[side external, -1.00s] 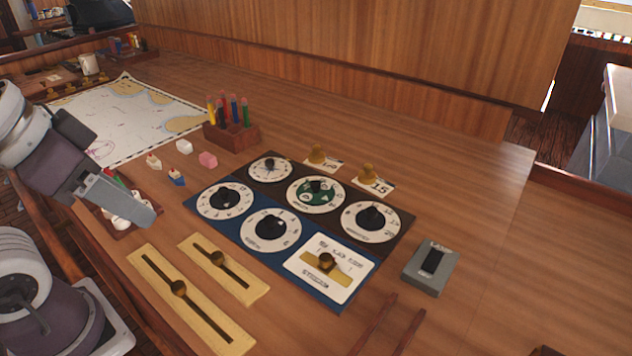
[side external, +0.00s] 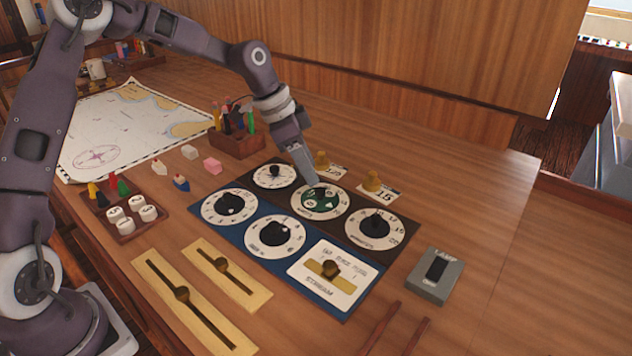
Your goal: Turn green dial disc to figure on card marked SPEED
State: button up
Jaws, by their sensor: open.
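The green dial disc (side external: 318,207) sits inside a white ring of figures, in the back row of the dial panel, between two other dials. My gripper (side external: 309,182) points down at this dial from behind and covers part of it. Its fingers are too small and edge-on to see a gap, and I cannot tell whether they touch the knob. Two cards with brass weights stand behind the panel: the right card (side external: 388,193) reads 15, and the left card (side external: 338,172) is partly hidden by its weight. I cannot read the word SPEED on either.
Black-knobbed dials (side external: 375,225) surround the green one closely. A steering plate (side external: 337,293) lies in front, and a grey switch box (side external: 436,276) stands to the right. A pencil holder (side external: 237,142) stands behind left.

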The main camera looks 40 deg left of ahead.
aim_at(320, 189)
jog(key=x, duration=0.4)
jog(key=shift+d+f, duration=0.1)
jog(key=shift+f, duration=0.3)
grip_shut()
jog(key=shift+n, duration=0.3)
jog(key=n, duration=0.1)
jog(key=n+y, duration=0.1)
jog(key=n, duration=0.1)
jog(key=shift+s+d+n+t, duration=0.1)
jog(key=shift+d+n+t, duration=0.1)
jog(key=shift+n+t, duration=0.1)
jog(key=shift+n+t+y, duration=0.3)
jog(key=shift+n+y, duration=0.6)
jog(key=shift+n, duration=0.9)
grip_release()
jog(key=shift+s+r, duration=0.1)
jog(key=shift+r, duration=0.05)
